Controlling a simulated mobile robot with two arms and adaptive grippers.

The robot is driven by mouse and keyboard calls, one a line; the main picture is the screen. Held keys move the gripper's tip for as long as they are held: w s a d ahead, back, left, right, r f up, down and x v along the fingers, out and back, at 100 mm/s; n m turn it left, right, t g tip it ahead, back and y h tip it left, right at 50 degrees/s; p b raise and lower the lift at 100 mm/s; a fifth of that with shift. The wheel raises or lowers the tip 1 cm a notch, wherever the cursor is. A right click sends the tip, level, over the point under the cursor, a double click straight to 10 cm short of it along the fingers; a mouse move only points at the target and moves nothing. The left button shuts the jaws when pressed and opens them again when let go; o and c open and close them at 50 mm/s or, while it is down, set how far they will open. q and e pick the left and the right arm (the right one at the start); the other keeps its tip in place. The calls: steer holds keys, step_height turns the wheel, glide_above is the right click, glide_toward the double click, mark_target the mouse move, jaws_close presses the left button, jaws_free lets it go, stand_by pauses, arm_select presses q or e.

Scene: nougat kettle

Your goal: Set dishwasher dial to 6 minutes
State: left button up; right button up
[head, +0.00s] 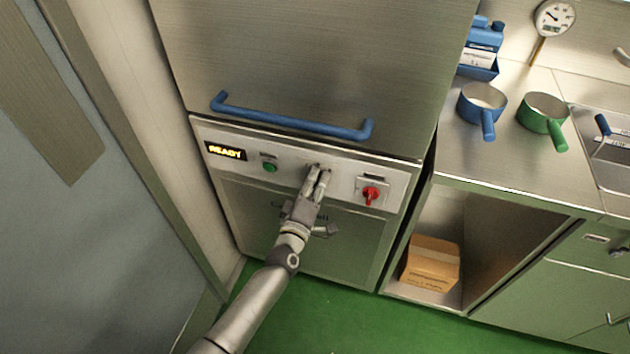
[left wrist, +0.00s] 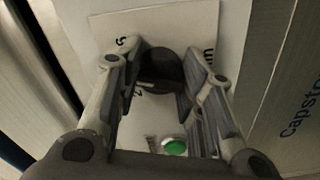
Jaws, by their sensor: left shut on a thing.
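The dishwasher (head: 300,250) has a control panel below its blue handle. My left gripper (head: 319,169) reaches up to the panel, between a green button (head: 269,167) and a red switch (head: 371,194). In the left wrist view, my left gripper (left wrist: 160,85) has its fingers on either side of a dark round dial (left wrist: 168,70) and is shut on it. A pale plate with partly covered markings lies behind the dial. The dial's setting cannot be read. In the head view the fingers mostly hide the dial. My right gripper is not in view.
A lit display (head: 225,151) reads READY at the panel's left. The blue handle (head: 290,118) runs above the panel. A counter to the right holds a blue pan (head: 482,104) and a green pan (head: 543,114). A cardboard box (head: 431,263) sits in the open shelf below.

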arm_select(q)
steer(key=m+p, duration=0.1)
steer(key=m, duration=0.4)
steer(key=shift+f, duration=0.15)
stand_by(0.6)
steer(key=o, duration=1)
steer(key=shift+o, duration=0.2)
steer(key=v, duration=1.2)
